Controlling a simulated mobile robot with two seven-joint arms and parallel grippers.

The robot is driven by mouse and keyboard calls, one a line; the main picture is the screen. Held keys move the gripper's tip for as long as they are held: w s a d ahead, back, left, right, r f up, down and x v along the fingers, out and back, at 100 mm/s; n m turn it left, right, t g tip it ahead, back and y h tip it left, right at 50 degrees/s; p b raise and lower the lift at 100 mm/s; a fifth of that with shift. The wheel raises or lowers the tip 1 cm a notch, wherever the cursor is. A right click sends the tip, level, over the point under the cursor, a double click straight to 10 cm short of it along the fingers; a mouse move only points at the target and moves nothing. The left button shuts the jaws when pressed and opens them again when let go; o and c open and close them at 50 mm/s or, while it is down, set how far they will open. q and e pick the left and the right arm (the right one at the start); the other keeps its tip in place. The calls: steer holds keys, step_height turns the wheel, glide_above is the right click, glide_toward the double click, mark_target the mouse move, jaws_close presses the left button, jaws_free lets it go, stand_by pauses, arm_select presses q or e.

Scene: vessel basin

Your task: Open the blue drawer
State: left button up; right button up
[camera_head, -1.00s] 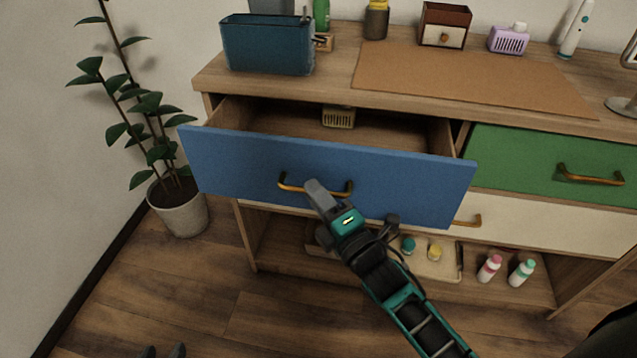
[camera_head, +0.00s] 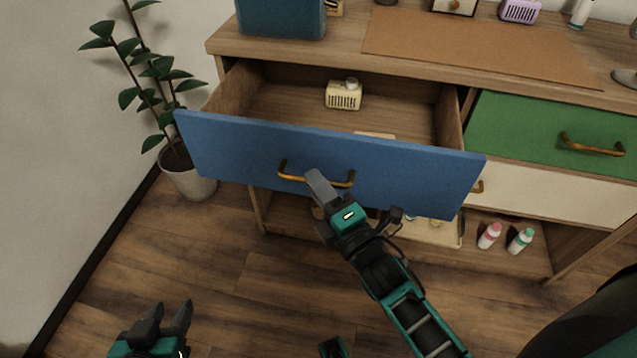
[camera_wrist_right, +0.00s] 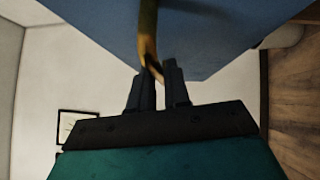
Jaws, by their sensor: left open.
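The blue drawer (camera_head: 240,152) is pulled well out of the wooden dresser, its inside visible from above. Its brass handle (camera_head: 290,177) is on the front panel. My right gripper (camera_head: 314,176) is at the middle of this handle. In the right wrist view the handle (camera_wrist_right: 148,35) runs between the fingertips of my right gripper (camera_wrist_right: 160,75), which are closed on it; the blue panel (camera_wrist_right: 210,35) is just beyond. My left gripper (camera_head: 171,306) is open and empty, low at the left over the floor, away from the drawer.
Inside the drawer is a cream slotted container (camera_head: 344,96). A green drawer (camera_head: 540,135) and a cream drawer (camera_head: 560,197) are shut at right. Bottles (camera_head: 489,236) stand on the lower shelf. A potted plant (camera_head: 190,178) is left of the dresser. Floor in front is clear.

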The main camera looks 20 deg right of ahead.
steer(key=o, duration=0.4)
arm_select(q)
steer(key=shift+s, duration=0.1)
steer(key=shift+s+r+p, duration=0.15)
steer(key=shift+r+p, duration=0.2)
steer(key=shift+p, duration=0.15)
arm_select(e)
steer(key=v, duration=1.3)
arm_select(q)
steer(key=shift+r, duration=0.1)
arm_select(e)
steer(key=shift+w+r, duration=0.1)
